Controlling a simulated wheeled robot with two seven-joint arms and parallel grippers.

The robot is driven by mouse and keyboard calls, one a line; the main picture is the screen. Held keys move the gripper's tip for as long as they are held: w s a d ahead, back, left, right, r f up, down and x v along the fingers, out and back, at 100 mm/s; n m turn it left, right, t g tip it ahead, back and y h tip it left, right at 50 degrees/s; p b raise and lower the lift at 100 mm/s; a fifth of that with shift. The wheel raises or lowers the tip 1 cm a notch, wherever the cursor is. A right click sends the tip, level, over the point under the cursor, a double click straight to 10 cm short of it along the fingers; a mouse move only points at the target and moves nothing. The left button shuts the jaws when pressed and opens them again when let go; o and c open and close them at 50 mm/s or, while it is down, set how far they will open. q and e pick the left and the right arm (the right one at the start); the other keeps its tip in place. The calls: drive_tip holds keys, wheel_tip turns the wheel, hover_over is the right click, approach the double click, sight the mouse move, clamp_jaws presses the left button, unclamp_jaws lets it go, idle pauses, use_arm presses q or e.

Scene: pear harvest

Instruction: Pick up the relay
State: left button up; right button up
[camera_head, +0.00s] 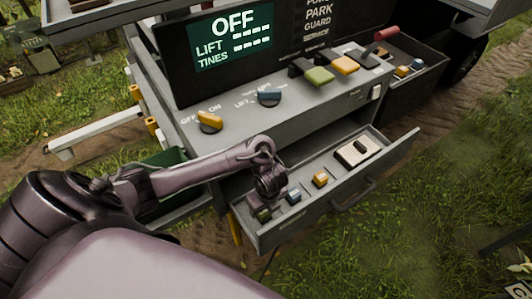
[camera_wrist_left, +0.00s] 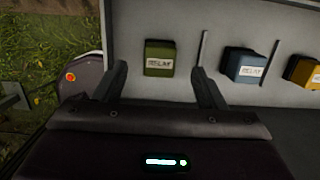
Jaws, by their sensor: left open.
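A green relay (camera_wrist_left: 159,58) with a white label lies in the open drawer, and it shows partly hidden in the head view (camera_head: 263,215). A blue relay (camera_wrist_left: 244,65) sits to its right, past a thin divider; it also shows in the head view (camera_head: 294,196). An orange block (camera_wrist_left: 304,72), also labelled, is farther right and shows in the head view (camera_head: 320,180). My left gripper (camera_wrist_left: 160,74) is open and empty above the drawer's near-left end. Its fingers stand on either side of the green relay in the picture, with no visible contact. My right gripper is not in view.
Above is a control panel with knobs, switches and a screen reading OFF (camera_head: 232,35). A second open drawer (camera_head: 425,65) is at right.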

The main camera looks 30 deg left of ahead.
sight(264, 212)
use_arm(q)
drive_tip(key=f, duration=0.4)
drive_tip(key=shift+a+b, duration=0.25)
drive_tip(key=shift+b, duration=0.15)
drive_tip(key=shift+f, duration=0.4)
drive_tip(key=shift+w+f, duration=0.1)
drive_tip(key=shift+f, duration=0.1)
drive_tip(key=shift+a, duration=0.1)
drive_tip(key=c, duration=1.1)
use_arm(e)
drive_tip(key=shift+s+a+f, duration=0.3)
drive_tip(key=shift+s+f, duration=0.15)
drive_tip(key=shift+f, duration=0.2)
